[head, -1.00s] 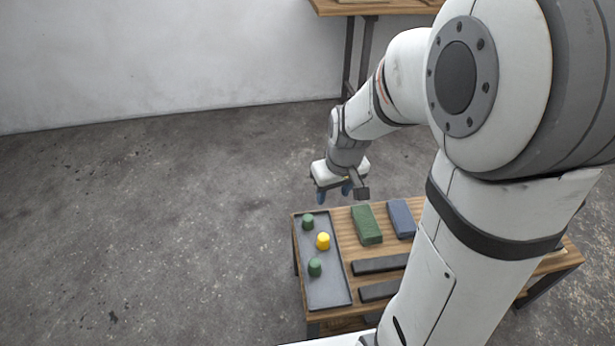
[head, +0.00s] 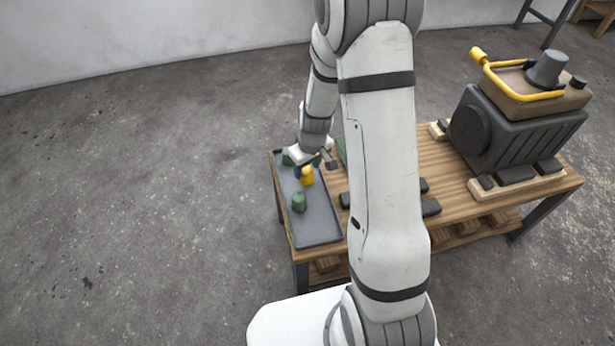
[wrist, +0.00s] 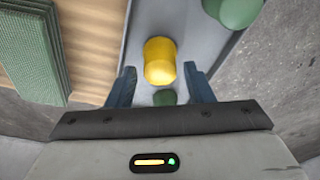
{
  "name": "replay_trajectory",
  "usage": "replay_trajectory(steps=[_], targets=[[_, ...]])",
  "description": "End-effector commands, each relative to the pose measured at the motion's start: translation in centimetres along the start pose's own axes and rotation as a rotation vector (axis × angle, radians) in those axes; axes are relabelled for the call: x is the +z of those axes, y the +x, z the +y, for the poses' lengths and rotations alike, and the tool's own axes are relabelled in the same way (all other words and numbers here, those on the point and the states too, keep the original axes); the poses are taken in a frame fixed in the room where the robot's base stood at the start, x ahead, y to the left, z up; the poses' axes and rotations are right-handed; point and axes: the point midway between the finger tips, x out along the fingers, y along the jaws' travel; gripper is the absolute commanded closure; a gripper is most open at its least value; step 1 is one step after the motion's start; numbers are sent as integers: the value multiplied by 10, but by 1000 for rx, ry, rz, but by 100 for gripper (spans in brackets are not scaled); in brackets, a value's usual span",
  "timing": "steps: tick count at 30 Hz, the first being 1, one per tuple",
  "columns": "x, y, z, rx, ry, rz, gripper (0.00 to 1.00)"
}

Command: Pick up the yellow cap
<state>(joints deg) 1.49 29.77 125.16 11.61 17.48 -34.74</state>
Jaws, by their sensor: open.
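The yellow cap (head: 307,175) stands on the grey tray (head: 318,228) between two green caps, one nearer (head: 299,202) and one farther (head: 287,157). In the wrist view the yellow cap (wrist: 160,62) shows between and just beyond the fingertips of my gripper (wrist: 159,72). The blue fingers are open, one to each side, with nothing held. A green cap (wrist: 164,97) shows low between the fingers, partly hidden by the gripper body. Another green cap (wrist: 233,10) is at the top right. In the head view my gripper (head: 305,168) is close above the tray, partly hiding the caps.
The tray lies along the left edge of a wooden table (head: 445,165). Dark bars lie near my arm. A large dark machine (head: 520,120) with a yellow handle stands on the table's right.

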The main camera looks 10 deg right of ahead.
Motion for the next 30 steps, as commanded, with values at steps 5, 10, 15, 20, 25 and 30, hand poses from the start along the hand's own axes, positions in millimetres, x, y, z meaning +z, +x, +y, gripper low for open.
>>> replay_trajectory(steps=[5,10,15,20,25,30], targets=[[1,30,0,-1,0,-1,53],[0,31,0,0,0,0,53],[1,31,-1,0,-1,-1,60],[1,31,-1,-1,-1,-1,73],[1,31,-1,-1,-1,-1,86],[0,31,-1,-1,-1,-1,86]])
